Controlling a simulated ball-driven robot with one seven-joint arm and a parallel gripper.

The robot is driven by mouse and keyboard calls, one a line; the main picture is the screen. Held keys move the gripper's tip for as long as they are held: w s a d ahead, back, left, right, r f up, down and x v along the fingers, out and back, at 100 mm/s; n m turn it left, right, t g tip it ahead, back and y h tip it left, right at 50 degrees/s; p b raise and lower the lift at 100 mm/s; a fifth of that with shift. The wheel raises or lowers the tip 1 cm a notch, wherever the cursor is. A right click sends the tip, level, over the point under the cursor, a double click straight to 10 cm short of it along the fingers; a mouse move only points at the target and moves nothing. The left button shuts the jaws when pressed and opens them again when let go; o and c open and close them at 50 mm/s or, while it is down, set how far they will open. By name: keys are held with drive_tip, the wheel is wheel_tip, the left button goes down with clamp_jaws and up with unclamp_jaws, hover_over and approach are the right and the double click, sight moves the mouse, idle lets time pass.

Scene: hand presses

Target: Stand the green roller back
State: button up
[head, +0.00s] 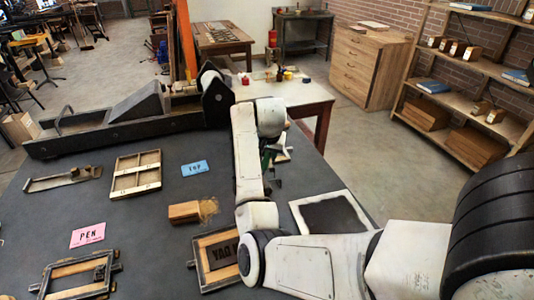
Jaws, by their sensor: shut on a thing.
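The green roller (265,158) shows only as a small patch of green behind my arm, at the right part of the dark table. My gripper (272,180) is mostly hidden behind my own arm links; its dark end shows just below the green patch. It is shut on the green roller, as far as the small visible part shows. Whether the roller touches the table is hidden. A small pale piece (283,154) lies just right of it; I cannot tell what it is.
A long black press (130,127) spans the table's back. A white-framed dark slab (331,214) lies right of my arm. A wooden block (184,212), blue card (195,168), pink card (87,235), pale wooden frame (136,175) and type frame (203,270) lie left.

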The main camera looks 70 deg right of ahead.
drive_tip(key=o, duration=1.1)
drive_tip(key=shift+o, duration=0.2)
drive_tip(key=o, duration=0.3)
drive_tip(key=shift+o, duration=0.2)
drive_tip(key=shift+r, duration=0.15)
drive_tip(key=v, duration=0.8)
drive_tip(key=shift+a+r, duration=0.2)
drive_tip(key=shift+r, duration=0.15)
drive_tip(key=shift+s+a+f, duration=0.1)
drive_tip(key=shift+s, duration=0.1)
